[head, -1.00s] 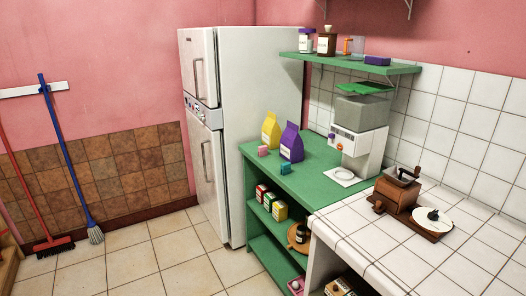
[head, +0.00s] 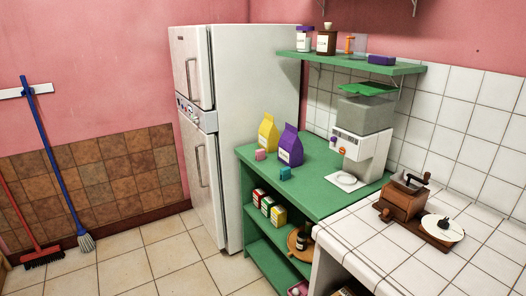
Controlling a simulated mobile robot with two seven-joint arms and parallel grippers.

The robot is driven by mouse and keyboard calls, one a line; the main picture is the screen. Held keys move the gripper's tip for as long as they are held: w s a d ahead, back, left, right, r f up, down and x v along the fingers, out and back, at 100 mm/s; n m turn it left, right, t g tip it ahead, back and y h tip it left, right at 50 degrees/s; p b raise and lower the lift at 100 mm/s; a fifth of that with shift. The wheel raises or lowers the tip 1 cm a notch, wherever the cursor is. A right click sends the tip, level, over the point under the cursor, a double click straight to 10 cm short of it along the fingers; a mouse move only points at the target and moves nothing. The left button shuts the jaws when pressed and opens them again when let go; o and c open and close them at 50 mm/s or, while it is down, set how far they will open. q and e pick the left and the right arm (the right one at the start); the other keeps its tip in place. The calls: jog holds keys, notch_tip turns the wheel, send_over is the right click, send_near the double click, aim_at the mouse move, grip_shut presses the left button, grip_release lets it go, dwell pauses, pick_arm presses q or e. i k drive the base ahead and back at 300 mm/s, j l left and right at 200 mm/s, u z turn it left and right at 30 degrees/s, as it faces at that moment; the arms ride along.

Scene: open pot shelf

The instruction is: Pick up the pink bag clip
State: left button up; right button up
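A small pink bag clip (head: 260,155) lies on the green counter (head: 318,189), near its left edge. It is just in front of a yellow bag (head: 268,134) and left of a purple bag (head: 290,147). A teal clip (head: 285,173) of similar shape lies nearer, by the counter's front edge. Neither of my grippers shows in the head view.
A white coffee machine (head: 359,145) stands at the back of the green counter. A wooden grinder (head: 402,200) and a white plate (head: 443,228) are on the tiled counter at right. The fridge (head: 245,120) borders the counter's far end.

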aim_at(261, 156)
jog(key=i+j+z, duration=0.2)
jog(key=i+j, duration=0.35)
jog(key=i+j+z, duration=0.2)
jog(key=i+j, duration=0.45)
jog(key=i+j+z, duration=0.25)
jog(key=i+j, duration=0.35)
jog(key=j, duration=0.1)
